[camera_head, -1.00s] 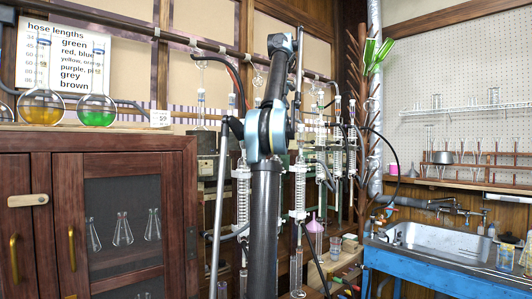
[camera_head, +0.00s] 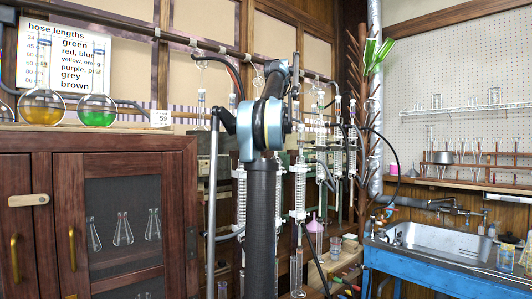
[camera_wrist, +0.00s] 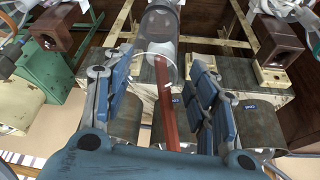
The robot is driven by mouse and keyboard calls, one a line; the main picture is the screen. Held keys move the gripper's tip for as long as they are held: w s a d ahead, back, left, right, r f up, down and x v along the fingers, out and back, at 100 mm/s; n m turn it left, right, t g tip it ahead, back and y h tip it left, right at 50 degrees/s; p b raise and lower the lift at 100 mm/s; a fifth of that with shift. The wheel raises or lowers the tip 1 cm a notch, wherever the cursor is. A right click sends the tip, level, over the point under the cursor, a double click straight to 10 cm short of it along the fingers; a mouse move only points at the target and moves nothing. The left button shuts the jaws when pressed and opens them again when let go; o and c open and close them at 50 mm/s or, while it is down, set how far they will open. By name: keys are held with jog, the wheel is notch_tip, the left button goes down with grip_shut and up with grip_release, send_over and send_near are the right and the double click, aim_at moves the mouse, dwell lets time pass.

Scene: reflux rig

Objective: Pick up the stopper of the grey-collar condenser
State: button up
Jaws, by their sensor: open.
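My gripper (camera_wrist: 158,85) shows in the wrist view with its two blue padded fingers spread apart and nothing clasped between them. A clear glass piece with a dark top (camera_wrist: 160,25) is just beyond the fingertips, and a reddish-brown strip (camera_wrist: 166,105) runs below it between the fingers. I cannot tell whether this is the grey-collar condenser or its stopper. In the head view, coiled glass condensers stand upright along the rig, one left of my arm (camera_head: 240,190) and one right of it (camera_head: 299,190). Their collar colours are too small to tell. My gripper is not visible there.
A dark wooden cabinet (camera_head: 190,220) stands at the left, with yellow (camera_head: 42,109) and green (camera_head: 97,111) flasks on top. A horizontal rail (camera_head: 180,37) crosses behind my arm. A sink (camera_head: 440,242) is at the right. Wooden frames and clamp blocks (camera_wrist: 275,45) surround the fingers.

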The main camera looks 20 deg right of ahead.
jog(key=shift+x, duration=2.2)
jog(key=shift+c, duration=0.6)
jog(key=shift+s, duration=0.1)
jog(key=c, duration=0.8)
